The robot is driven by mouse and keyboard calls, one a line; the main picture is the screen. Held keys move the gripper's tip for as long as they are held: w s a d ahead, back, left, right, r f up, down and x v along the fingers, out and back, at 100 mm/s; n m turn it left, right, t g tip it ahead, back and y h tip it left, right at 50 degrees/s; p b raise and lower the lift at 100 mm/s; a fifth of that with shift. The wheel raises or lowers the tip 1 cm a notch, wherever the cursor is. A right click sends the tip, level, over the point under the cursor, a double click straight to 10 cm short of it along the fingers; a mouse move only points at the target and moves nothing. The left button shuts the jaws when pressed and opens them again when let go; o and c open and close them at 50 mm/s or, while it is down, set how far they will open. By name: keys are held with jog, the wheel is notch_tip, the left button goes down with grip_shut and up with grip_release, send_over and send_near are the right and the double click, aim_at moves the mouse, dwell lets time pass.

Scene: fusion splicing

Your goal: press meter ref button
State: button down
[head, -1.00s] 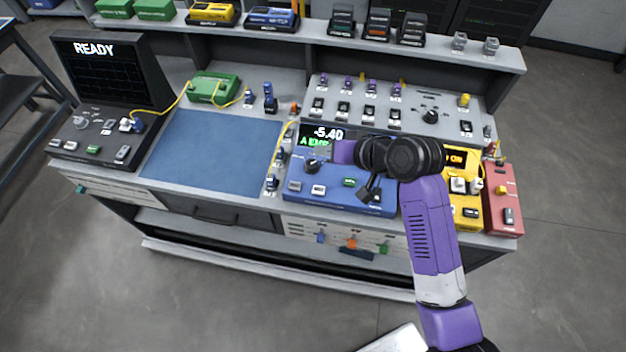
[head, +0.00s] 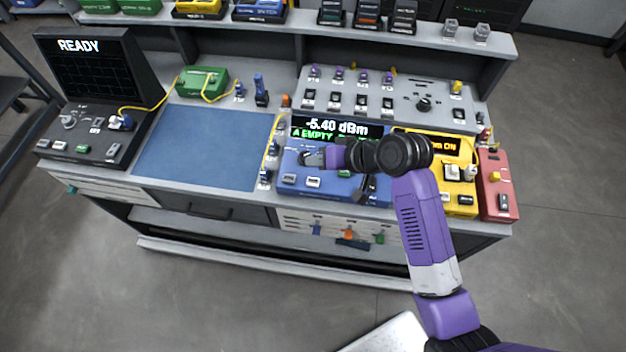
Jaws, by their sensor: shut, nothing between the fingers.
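The blue meter (head: 325,192) stands on the bench, right of the blue mat. Its display (head: 330,127) reads "-5.40 dBm" with green text starting "A EMPTY" below. Its front has two white buttons (head: 288,179) (head: 313,182), a green button (head: 344,173) and a dark knob (head: 305,157). The button labels are too small to read. My purple arm reaches over the meter's right half and hides part of it. My gripper (head: 361,195) seems to be the dark shape under the wrist, shut and empty, low over the meter's right side. Contact with a button cannot be told.
A yellow light-source box (head: 462,201) and a red box (head: 497,203) stand right of the meter. A grey panel of switches (head: 385,92) is behind it. The blue mat (head: 205,150) is clear. A black unit (head: 80,135) reading "READY" stands at left.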

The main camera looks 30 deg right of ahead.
jog(key=b, duration=0.4)
send_over(316, 183)
notch_tip(316, 183, down, 5)
jog(key=shift+r, duration=0.1)
jog(key=shift+f+b, duration=0.4)
jog(key=shift+f, duration=0.5)
jog(key=shift+f, duration=0.1)
dwell(0.9)
jog(key=shift+f, duration=0.3)
jog(key=shift+f, duration=0.5)
dwell(0.7)
jog(key=shift+r, duration=0.15)
jog(key=shift+r+p, duration=0.75)
jog(key=shift+r, duration=0.05)
